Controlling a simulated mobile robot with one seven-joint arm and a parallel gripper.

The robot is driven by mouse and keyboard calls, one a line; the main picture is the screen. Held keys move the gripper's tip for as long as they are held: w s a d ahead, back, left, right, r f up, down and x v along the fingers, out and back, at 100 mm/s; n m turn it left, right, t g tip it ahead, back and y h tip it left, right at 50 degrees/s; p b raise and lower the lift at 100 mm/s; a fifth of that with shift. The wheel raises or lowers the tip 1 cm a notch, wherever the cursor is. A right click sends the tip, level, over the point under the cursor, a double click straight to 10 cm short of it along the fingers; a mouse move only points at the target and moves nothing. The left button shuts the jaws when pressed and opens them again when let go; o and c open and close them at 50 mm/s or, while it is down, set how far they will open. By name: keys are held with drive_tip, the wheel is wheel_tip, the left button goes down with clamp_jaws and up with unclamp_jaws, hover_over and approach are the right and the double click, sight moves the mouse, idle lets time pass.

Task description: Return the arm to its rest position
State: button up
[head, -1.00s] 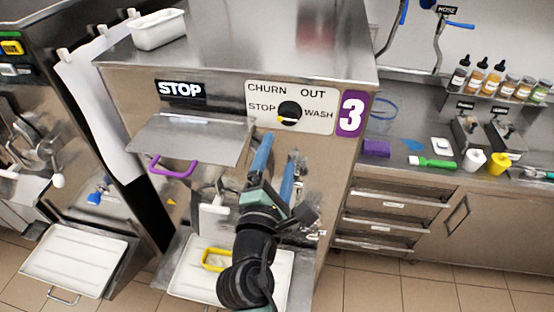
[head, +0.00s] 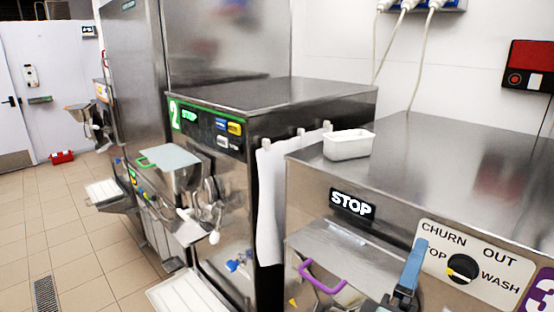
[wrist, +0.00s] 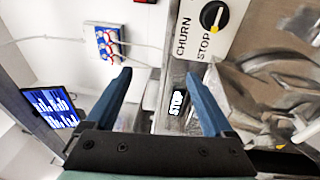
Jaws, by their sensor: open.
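My gripper (head: 412,265) shows at the lower right of the head view, in front of machine 3's front panel. Only its blue finger side and dark body show there, and the rest of my arm is outside the picture. In the wrist view my gripper (wrist: 158,73) has both blue fingers spread apart with nothing between them. The black knob (head: 462,268) on the churn, out, stop and wash dial is right of the gripper in the head view. It also shows in the wrist view (wrist: 212,16), above the right finger.
Machine 3's STOP display (head: 352,205) and purple handle (head: 322,278) are left of my gripper. A white tub (head: 349,144) stands on its top. Machine 2 (head: 240,130) stands further left. Open tiled floor (head: 85,230) lies at the far left.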

drive_tip(key=a+r+m+t+y+b, duration=0.1)
drive_tip(key=a+r+m+t+y, duration=0.1)
drive_tip(key=a+r+m+t, duration=0.35)
drive_tip(key=a+r+m+t+y+b, duration=0.25)
drive_tip(key=a+r, duration=0.45)
drive_tip(key=r, duration=0.4)
drive_tip(key=s+a+r+m+t+y, duration=0.2)
drive_tip(key=s+a+r+t+y, duration=0.3)
drive_tip(key=s+a+r+y, duration=0.3)
wheel_tip(320, 180, up, 4)
drive_tip(key=shift+s+a+f+b, duration=0.15)
drive_tip(key=shift+s+a+b, duration=0.2)
drive_tip(key=shift+s+a, duration=0.25)
drive_tip(key=shift+w+a, duration=0.1)
drive_tip(key=shift+w, duration=0.05)
